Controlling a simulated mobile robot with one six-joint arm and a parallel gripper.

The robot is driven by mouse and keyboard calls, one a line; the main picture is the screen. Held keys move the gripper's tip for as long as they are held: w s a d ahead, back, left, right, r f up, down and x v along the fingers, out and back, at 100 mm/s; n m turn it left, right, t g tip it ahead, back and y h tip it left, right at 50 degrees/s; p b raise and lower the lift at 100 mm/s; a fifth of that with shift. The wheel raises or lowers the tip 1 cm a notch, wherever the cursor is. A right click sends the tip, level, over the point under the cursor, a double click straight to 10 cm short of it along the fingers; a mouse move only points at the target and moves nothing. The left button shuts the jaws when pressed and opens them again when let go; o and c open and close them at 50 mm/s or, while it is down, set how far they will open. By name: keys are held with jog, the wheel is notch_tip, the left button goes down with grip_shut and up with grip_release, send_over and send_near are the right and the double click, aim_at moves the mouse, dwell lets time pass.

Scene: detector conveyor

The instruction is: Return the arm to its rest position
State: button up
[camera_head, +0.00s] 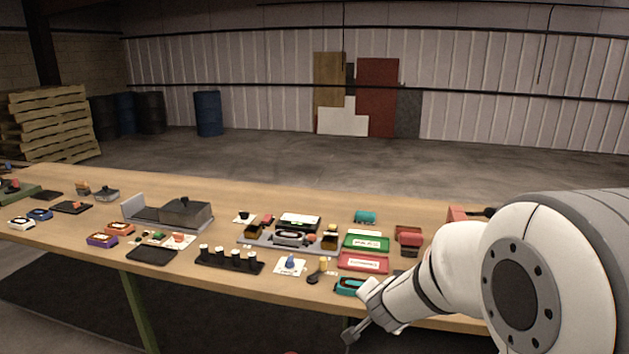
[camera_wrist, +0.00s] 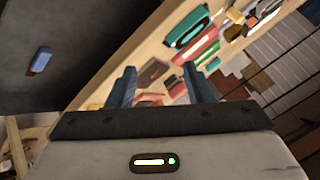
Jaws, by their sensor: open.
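My white arm comes in from the right in the head view, bent down over the front edge of the table. My gripper (camera_wrist: 160,82) shows in the wrist view with its two dark fingers spread apart and nothing between them. In the head view its end is small and low, in front of the table edge, near a teal tray (camera_head: 349,286). The wrist view is tilted, with the table and its parts beyond the fingertips. Part of the table's right side is hidden behind my arm.
A long wooden table (camera_head: 290,196) holds a green tray (camera_head: 366,248), a red tray (camera_head: 363,267), a grey fixture (camera_head: 262,243), a black rack (camera_head: 229,262) and several small parts. Pallets (camera_head: 50,125) and barrels (camera_head: 208,113) stand far behind. The table's back strip is mostly bare.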

jog(key=s+a+r+n+g+y+b, duration=0.1)
jog(key=s+a+r+n+y, duration=0.15)
jog(key=s+a+n, duration=0.35)
jog(key=s+d+n+g+b, duration=0.1)
jog(key=s+d+n+g, duration=0.1)
jog(key=s, duration=0.6)
jog(key=s+d+n+g+h+b, duration=0.1)
jog(key=s+d+g, duration=0.2)
jog(key=s, duration=0.6)
jog(key=shift+s+d+f+n, duration=0.2)
jog(key=shift+d+f+n, duration=0.2)
jog(key=shift+d, duration=0.55)
